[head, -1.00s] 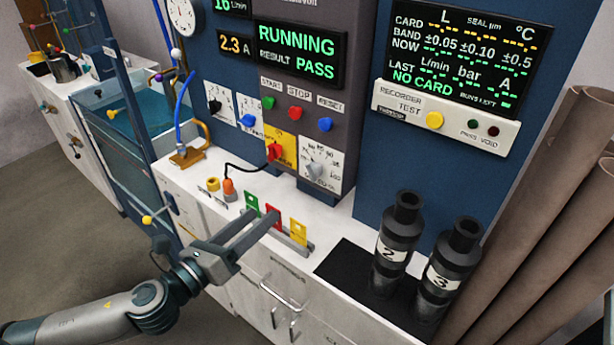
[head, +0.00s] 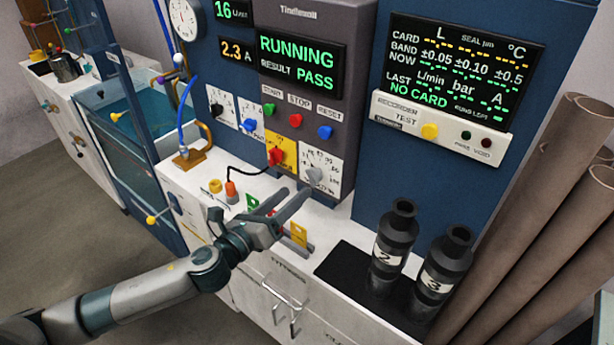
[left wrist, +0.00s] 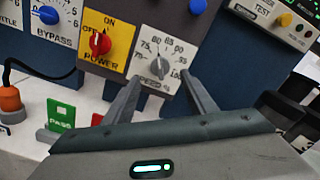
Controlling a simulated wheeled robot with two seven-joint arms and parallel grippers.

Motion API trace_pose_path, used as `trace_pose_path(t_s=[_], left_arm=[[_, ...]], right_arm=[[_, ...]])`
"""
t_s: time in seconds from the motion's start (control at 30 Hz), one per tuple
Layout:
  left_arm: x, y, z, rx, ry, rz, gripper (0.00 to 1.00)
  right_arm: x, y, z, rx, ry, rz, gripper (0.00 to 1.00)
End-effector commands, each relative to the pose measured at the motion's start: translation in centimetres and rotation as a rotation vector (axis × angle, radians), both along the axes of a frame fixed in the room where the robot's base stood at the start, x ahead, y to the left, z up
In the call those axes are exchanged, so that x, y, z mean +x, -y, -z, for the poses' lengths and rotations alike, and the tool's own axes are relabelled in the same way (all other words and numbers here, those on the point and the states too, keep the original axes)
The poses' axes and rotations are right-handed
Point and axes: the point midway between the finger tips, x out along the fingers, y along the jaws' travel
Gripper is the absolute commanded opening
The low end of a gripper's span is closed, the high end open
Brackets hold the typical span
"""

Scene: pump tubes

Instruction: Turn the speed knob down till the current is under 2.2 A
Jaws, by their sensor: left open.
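The grey speed knob (head: 314,175) sits on a white dial plate at the lower right of the control panel. In the left wrist view the knob (left wrist: 158,68) is just beyond and between the fingertips, with "SPEED %" printed below it. My left gripper (head: 294,198) is open and empty, its fingers pointing at the dial from below; the left wrist view also shows its two fingers apart (left wrist: 162,88). No contact with the knob shows. The current display (head: 235,50) reads 2.3 A. My right gripper is not in view.
The red power switch (head: 276,156) is just left of the speed dial. Green, red and yellow cards stand in a rack, the yellow card (head: 299,233) below the gripper. Two black cylinders marked 2 (head: 392,245) and 3 (head: 441,270) stand on a black mat to the right.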

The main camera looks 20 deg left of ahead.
Motion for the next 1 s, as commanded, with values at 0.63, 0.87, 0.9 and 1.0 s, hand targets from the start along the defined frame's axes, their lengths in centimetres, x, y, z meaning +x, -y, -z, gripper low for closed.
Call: trace_pose_path(t_s=[0.63, 0.87, 0.9, 1.0], left_arm=[[6.3, 2.3, 0.0, -0.001, -0.001, 0.001, 0.51], [6.3, 2.3, 0.0, -0.001, -0.001, 0.001, 0.49], [6.3, 2.3, 0.0, -0.001, -0.001, 0.001, 0.39], [6.3, 2.3, 0.0, -0.001, -0.001, 0.001, 0.15]], right_arm=[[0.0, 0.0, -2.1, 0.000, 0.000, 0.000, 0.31], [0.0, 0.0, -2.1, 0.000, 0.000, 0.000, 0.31], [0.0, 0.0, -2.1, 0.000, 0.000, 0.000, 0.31], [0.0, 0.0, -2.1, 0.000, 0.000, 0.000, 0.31]])
